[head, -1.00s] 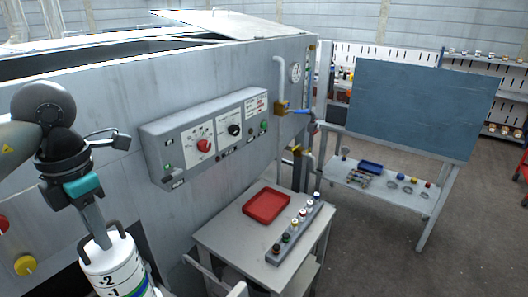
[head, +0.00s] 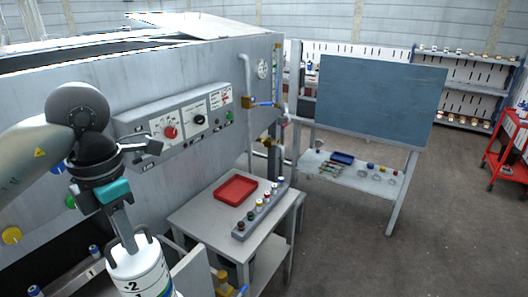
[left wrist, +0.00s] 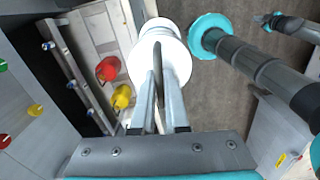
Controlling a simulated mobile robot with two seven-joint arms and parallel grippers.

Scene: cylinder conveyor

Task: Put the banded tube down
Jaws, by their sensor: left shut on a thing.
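The banded tube (head: 138,268) is a white cylinder with black digits and a coloured band low down, cut off by the bottom edge of the head view. My left gripper (head: 130,241) is shut on the handle at its top and holds it roughly upright. In the left wrist view, the two fingers (left wrist: 159,92) meet at the tube's white round top (left wrist: 175,48). The tube's lower end is hidden, so I cannot tell what is beneath it.
A large grey machine (head: 200,75) with a control panel stands behind. A blue board (head: 380,95) and red cart (head: 505,150) are at the right. Open floor (head: 400,260) lies between.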

